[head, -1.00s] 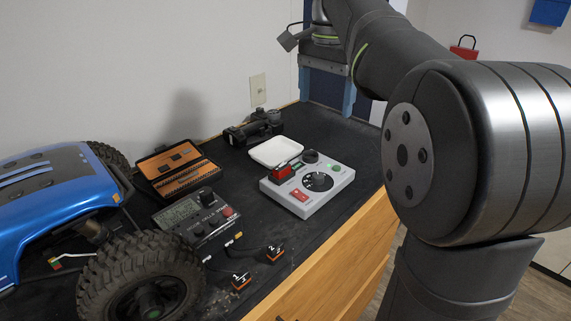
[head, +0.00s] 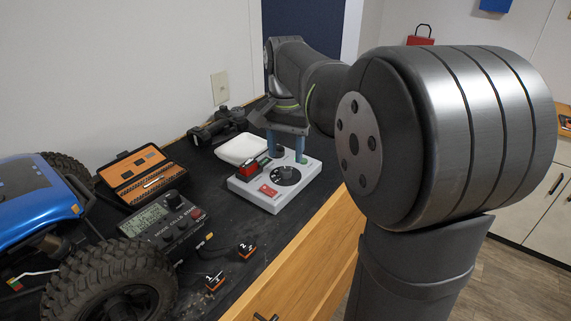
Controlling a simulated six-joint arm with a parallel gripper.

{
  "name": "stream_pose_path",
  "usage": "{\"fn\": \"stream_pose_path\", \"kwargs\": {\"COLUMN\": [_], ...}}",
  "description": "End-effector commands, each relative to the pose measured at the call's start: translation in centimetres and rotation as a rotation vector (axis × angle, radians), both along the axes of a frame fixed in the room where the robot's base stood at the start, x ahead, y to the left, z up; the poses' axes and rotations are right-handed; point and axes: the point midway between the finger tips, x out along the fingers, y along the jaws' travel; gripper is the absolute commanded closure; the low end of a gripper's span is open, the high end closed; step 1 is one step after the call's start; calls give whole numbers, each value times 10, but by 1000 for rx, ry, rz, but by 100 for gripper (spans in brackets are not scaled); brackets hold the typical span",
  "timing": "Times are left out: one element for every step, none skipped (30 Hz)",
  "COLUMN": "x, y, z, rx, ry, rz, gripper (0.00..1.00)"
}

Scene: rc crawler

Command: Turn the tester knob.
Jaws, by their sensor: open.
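The grey tester box (head: 247,193) sits on the dark bench mat in the middle of the head view. Its top carries a round black dial (head: 286,176) with pale markings and, farther back, a small raised black knob (head: 279,152). A red rocker switch (head: 268,190) is at the front, and a red block (head: 249,167) stands at the left. My gripper (head: 285,158) is open and points down over the tester's far side, its two blue fingers apart. The small knob shows between the fingers. Whether either finger touches the tester cannot be told.
A white tray (head: 233,149) is just behind the tester. A dark tool (head: 215,128) lies by the wall. An orange-lined case (head: 136,175), a charger with a screen (head: 160,222) and a blue crawler (head: 38,200) are left. Numbered connectors (head: 246,250) lie in front.

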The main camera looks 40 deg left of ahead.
Motion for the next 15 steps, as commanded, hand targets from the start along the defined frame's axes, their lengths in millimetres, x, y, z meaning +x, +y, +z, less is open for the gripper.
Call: {"fn": "stream_pose_path", "kwargs": {"x": [0,0,-1,0,0,0,0,0,0,0,0,0,0,0,0], "y": [-1,-1,-1,0,0,0,0,0,0,0,0,0,0,0,0], "z": [-10,-15,-21,-26,-29,-34,-37,-39,-41,-43,-44,-45,-46,-46,-46], "rx": [-3,-3,-2,-1,-1,-1,-1,-1,-1,0,0,0,0,0,0], "ry": [2,2,1,2,2,1,1,1,1,0,0,0,-1,-1,-1], "rz": [0,0,0,0,0,0,0,0,0,0,0,0,0,0,0], "gripper": [52,52,52,52,52,52,52,52,52,52,52,52,52,52,52]}}
